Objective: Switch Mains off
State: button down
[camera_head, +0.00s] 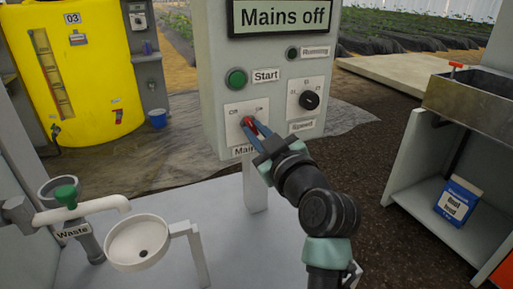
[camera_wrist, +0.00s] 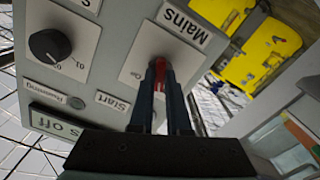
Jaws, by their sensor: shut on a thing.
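The Mains switch has a red handle (camera_head: 249,122) on a light plate (camera_head: 236,116) at the lower left of the grey control box (camera_head: 213,95). The display (camera_head: 284,17) on top reads "Mains off". My gripper (camera_head: 252,126) is shut on the red handle, its blue fingers reaching in from the lower right. In the wrist view the fingers (camera_wrist: 160,72) close around the red handle (camera_wrist: 168,78), which they partly hide. The Mains label (camera_wrist: 184,26) is beside the plate there. The handle's exact angle is hard to tell.
The green Start button (camera_head: 236,79), Running lamp (camera_head: 292,53) and black Speed knob (camera_head: 309,99) are close by on the box. A white funnel (camera_head: 137,243) and Waste pipe (camera_head: 82,216) stand at lower left. A metal sink (camera_head: 470,97) is at right.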

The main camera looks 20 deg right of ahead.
jog(key=shift+f+n+b, duration=0.1)
jog(key=shift+n+b, duration=1.5)
jog(key=shift+n, duration=0.5)
jog(key=c, duration=0.9)
grip_release()
jog(key=s+p, duration=0.2)
jog(key=s, duration=1.1)
jog(key=shift+d, duration=0.2)
